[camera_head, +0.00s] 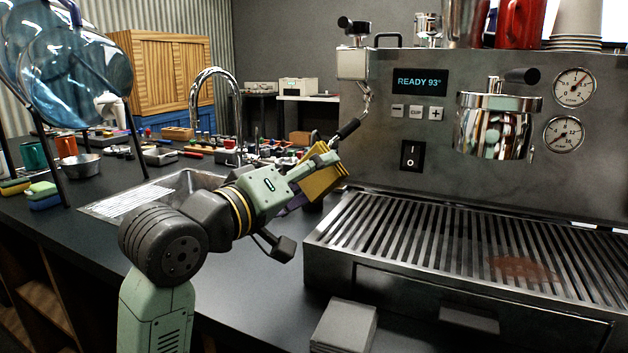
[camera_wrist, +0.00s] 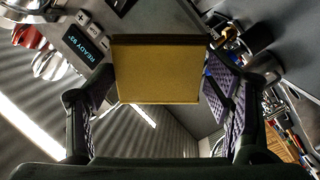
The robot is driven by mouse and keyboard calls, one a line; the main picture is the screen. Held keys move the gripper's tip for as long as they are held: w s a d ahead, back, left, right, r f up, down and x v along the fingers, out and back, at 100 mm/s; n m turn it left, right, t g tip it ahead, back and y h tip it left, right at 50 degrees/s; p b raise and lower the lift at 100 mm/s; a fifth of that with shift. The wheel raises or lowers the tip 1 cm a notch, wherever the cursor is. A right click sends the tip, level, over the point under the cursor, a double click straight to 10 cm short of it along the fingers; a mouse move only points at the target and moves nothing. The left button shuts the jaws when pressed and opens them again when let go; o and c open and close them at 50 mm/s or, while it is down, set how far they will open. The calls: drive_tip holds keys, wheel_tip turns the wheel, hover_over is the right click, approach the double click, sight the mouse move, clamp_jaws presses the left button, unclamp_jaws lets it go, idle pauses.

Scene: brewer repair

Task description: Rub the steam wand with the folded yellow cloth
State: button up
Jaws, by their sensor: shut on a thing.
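The folded yellow cloth (camera_head: 322,177) is held in my gripper (camera_head: 314,172) at the left side of the espresso machine, in the head view. In the wrist view the cloth (camera_wrist: 158,74) is a flat yellow block between the two purple-padded fingers of my gripper (camera_wrist: 160,105). The steam wand (camera_head: 363,104) hangs from the machine's left front, with a black sleeve (camera_head: 348,128) slanting down and left towards the cloth. The wand's lower end is close to the cloth; I cannot tell whether they touch.
The espresso machine (camera_head: 400,180) has a slatted drip tray (camera_head: 470,250) at its front right. A grey box (camera_head: 343,326) stands before it. A sink (camera_head: 165,190) with a tall tap (camera_head: 238,110) lies behind my arm. Several tools and a blue-bottled stand (camera_head: 68,90) occupy the left counter.

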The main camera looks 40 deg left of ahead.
drive_tip(key=shift+s+b, duration=0.7)
drive_tip(key=shift+s, duration=1.65)
drive_tip(key=shift+s, duration=0.1)
drive_tip(key=s+b, duration=0.1)
drive_tip(key=s, duration=0.1)
drive_tip(key=shift+s+b, duration=0.35)
drive_tip(key=shift+s, duration=0.05)
drive_tip(key=shift+d, duration=0.1)
drive_tip(key=w+p, duration=0.3)
drive_tip(key=w, duration=0.4)
drive_tip(key=shift+w+r, duration=0.1)
drive_tip(key=shift+w, duration=0.05)
drive_tip(key=shift+w+p, duration=0.4)
drive_tip(key=shift+w, duration=0.3)
